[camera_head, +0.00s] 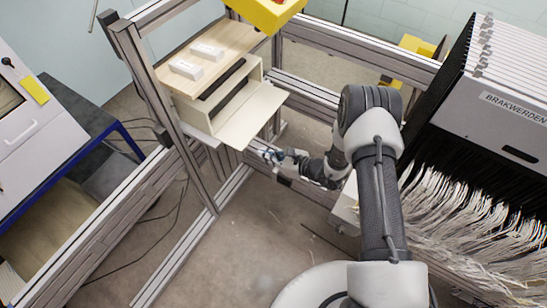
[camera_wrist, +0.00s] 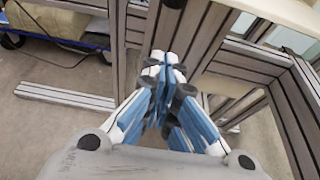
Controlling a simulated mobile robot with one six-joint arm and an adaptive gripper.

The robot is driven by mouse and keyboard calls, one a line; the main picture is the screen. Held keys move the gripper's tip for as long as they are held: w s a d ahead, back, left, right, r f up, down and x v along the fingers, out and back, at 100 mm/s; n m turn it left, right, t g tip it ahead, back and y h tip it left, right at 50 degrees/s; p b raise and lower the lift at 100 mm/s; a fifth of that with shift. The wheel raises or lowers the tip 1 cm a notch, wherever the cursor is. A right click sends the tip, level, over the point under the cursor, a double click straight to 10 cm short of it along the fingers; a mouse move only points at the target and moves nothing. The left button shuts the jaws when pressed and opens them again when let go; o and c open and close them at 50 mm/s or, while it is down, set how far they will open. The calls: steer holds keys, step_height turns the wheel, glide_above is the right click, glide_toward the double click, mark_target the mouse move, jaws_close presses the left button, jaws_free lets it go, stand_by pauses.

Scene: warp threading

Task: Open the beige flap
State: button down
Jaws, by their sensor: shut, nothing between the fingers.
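The beige flap (camera_head: 252,114) sticks out from the front of a beige box (camera_head: 222,84) on the frame's shelf. It is folded down and outward, and a dark slot shows behind it. My gripper (camera_head: 268,155) is below and just right of the flap's near corner, seemingly apart from it. In the wrist view my gripper (camera_wrist: 163,60) has its blue and white fingers together with nothing between them. A pale panel (camera_wrist: 292,14) at the top right of that view may be the flap; I cannot tell.
Two small white boxes (camera_head: 196,58) rest on the wooden top (camera_head: 225,42). Metal profile posts (camera_head: 165,95) and rails surround the gripper closely. A grey machine (camera_head: 500,85) with many pale threads (camera_head: 460,220) stands at the right. Floor (camera_head: 240,240) is open below.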

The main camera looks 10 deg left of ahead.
steer(key=a, duration=0.1)
steer(key=w+a+r+b, duration=0.1)
steer(key=a+r, duration=0.1)
steer(key=a, duration=0.1)
steer(key=shift+w+a+r, duration=0.1)
steer(key=shift+w+r, duration=0.05)
steer(key=shift+w, duration=0.25)
steer(key=r+p, duration=0.1)
steer(key=r+h+p, duration=0.1)
steer(key=r+g+h+p, duration=0.1)
steer(key=r, duration=0.1)
steer(key=shift+s+d, duration=0.15)
steer(key=shift+d, duration=0.2)
steer(key=shift+f, duration=0.1)
